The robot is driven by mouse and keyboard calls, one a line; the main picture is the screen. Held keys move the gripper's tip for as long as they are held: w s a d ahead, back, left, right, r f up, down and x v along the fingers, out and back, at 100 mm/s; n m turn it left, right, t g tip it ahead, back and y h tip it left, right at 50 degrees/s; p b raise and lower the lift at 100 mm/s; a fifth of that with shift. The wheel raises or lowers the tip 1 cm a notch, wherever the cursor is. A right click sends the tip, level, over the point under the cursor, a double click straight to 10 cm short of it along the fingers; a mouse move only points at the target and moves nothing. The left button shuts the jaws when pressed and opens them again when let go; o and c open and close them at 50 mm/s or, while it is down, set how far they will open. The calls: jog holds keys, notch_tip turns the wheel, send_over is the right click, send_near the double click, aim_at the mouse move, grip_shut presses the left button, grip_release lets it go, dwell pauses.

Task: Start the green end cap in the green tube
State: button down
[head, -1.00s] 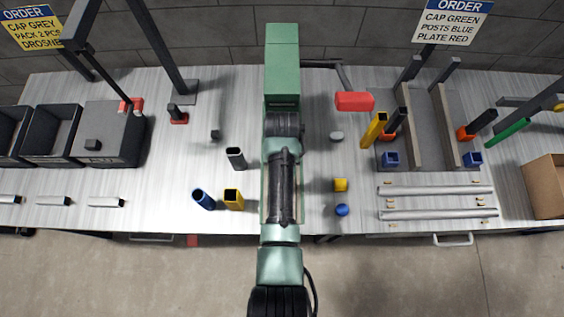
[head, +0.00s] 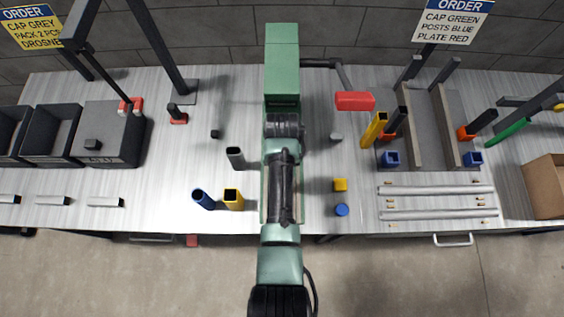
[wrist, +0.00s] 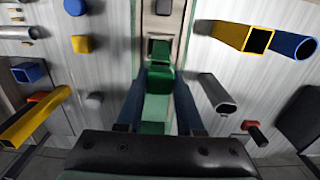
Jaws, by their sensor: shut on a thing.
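In the wrist view my gripper (wrist: 161,82) has its two dark blue fingers closed on the sides of a small green block, the green end cap (wrist: 160,83). Just above it in that view is the green tube (wrist: 158,47), showing a squarish mouth with a dark inside. The cap appears close to the mouth and lined up with it; I cannot tell whether they touch. More green shows below the cap, between the fingers. In the head view my arm hides the gripper, cap and tube mouth.
A green press-like column (head: 283,65) with a red handle (head: 355,101) stands at the back. A grey tube (head: 235,158), blue tube (head: 203,199) and yellow tube (head: 233,199) stand left of my arm. Yellow (head: 341,184) and blue (head: 342,209) caps lie to its right.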

jog(key=shift+f+b, duration=0.3)
jog(key=shift+f, duration=0.15)
jog(key=shift+r, duration=0.15)
jog(key=shift+r+p, duration=0.3)
jog(key=shift+p, duration=0.3)
jog(key=shift+p, duration=0.3)
dwell(1.2)
jog(key=shift+f+b, duration=0.35)
jog(key=shift+f, duration=0.15)
jog(key=shift+r, duration=0.15)
jog(key=shift+r+p, duration=0.4)
jog(key=shift+p, duration=0.2)
dwell(1.6)
jog(key=shift+f, duration=0.5)
